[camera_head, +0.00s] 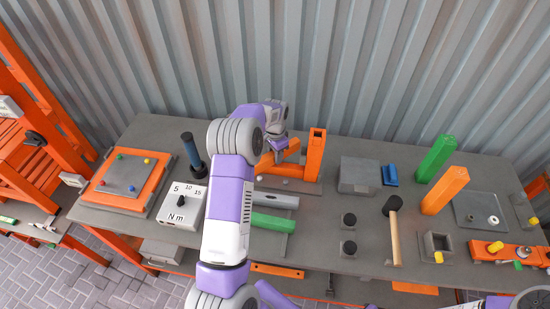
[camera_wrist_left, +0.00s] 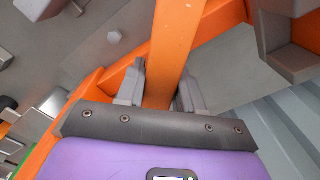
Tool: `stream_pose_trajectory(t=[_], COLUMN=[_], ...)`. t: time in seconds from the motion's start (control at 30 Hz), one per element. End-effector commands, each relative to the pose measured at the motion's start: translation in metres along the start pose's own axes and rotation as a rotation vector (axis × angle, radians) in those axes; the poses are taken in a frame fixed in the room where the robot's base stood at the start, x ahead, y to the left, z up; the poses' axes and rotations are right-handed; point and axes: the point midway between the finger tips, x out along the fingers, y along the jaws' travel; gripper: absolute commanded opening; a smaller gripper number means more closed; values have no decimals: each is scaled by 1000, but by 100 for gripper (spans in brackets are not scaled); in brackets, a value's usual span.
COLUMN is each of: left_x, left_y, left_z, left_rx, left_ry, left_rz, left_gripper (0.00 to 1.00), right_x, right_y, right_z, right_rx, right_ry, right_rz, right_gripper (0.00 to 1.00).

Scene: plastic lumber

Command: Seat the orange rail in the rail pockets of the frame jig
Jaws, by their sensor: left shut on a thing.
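My left gripper (camera_head: 280,146) is at the back middle of the bench, beside an upright orange post (camera_head: 316,158). In the left wrist view, its fingers (camera_wrist_left: 160,92) are shut on an orange rail (camera_wrist_left: 176,40), which runs away between them. In the head view, the arm and gripper hide much of this rail. A grey plate (camera_head: 300,186) with orange parts lies under the gripper and looks like the frame jig. In the wrist view, another orange bar (camera_wrist_left: 62,125) runs slantwise beside the fingers. I cannot tell whether the held rail is in the pockets. My right gripper is not in view.
A torque box (camera_head: 190,212) and a dark blue-handled tool (camera_head: 191,152) stand left of my arm. A grey block (camera_head: 358,175), a mallet (camera_head: 394,232), an orange block (camera_head: 437,190) and a green block (camera_head: 436,158) are to the right. A corrugated wall (camera_head: 350,70) closes the back.

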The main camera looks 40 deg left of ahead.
Motion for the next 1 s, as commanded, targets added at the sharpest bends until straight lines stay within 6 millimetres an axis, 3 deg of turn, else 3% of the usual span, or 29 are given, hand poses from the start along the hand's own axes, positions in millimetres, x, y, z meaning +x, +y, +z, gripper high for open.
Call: stream_pose_trajectory(t=[0.2, 0.47, 0.8, 1.0], left_x=[-48, -88, -164, -192], left_y=[-1, 0, -1, 0], left_z=[-1, -1, 0, 0], left_rx=[0, 51, 548, 776], left_ry=[6, 4, 4, 3], left_rz=[-4, -2, -2, -3], left_gripper=[0, 0, 0, 0], right_x=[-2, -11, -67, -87], right_y=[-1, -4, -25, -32], right_z=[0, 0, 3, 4], right_rx=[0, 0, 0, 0], right_ry=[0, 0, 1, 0], right_rz=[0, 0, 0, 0], right_gripper=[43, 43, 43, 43])
